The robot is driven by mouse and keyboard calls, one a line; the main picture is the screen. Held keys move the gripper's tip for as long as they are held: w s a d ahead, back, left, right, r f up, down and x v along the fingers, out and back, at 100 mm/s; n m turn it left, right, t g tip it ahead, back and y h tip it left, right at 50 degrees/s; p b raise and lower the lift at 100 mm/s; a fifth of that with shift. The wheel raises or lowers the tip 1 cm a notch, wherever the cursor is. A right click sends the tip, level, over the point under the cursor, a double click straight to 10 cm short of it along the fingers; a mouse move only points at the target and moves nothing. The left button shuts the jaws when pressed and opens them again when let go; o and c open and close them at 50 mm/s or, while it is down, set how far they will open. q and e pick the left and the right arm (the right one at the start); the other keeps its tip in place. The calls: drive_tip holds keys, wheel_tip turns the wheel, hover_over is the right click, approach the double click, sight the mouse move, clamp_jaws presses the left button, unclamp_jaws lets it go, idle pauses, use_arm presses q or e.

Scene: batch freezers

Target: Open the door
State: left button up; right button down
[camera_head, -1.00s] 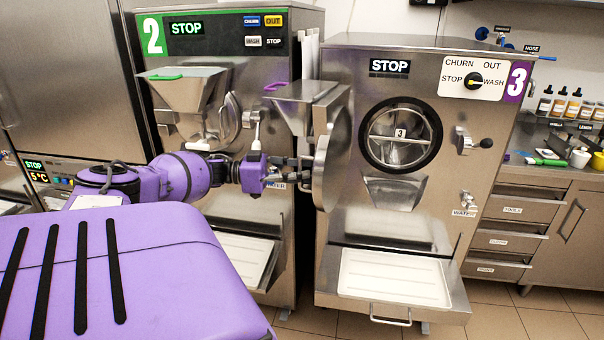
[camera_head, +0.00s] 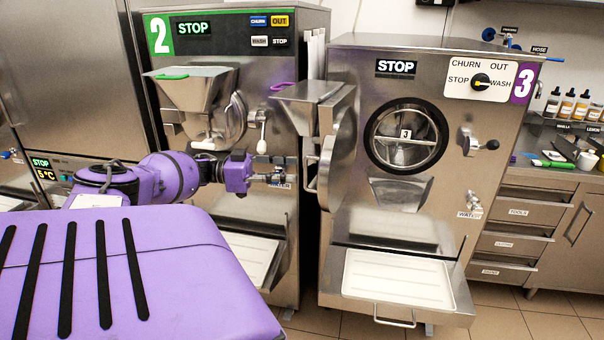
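Batch freezer 3 (camera_head: 345,75) stands in the middle, and its round barrel opening (camera_head: 405,136) with a black ring is uncovered. Its door (camera_head: 327,160), with a metal hopper (camera_head: 306,92) on it, is swung out to the left and shows nearly edge-on. A handle (camera_head: 311,172) shows on the door's left side. My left gripper (camera_head: 283,178) is left of the door, in front of freezer 2, with a small gap to the door. Its fingers are too small to tell whether they are open. My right gripper is not in view.
Freezer 2 (camera_head: 190,52) stands close on the left, behind my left arm. A white tray (camera_head: 398,280) lies on the shelf below freezer 3's opening. A counter with drawers (camera_head: 518,211) and bottles stands at the right. Tiled floor shows in front.

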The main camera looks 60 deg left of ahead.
use_arm(q)
drive_tip(key=v, duration=0.6)
drive_tip(key=shift+s+a, duration=0.15)
drive_tip(key=shift+s, duration=0.1)
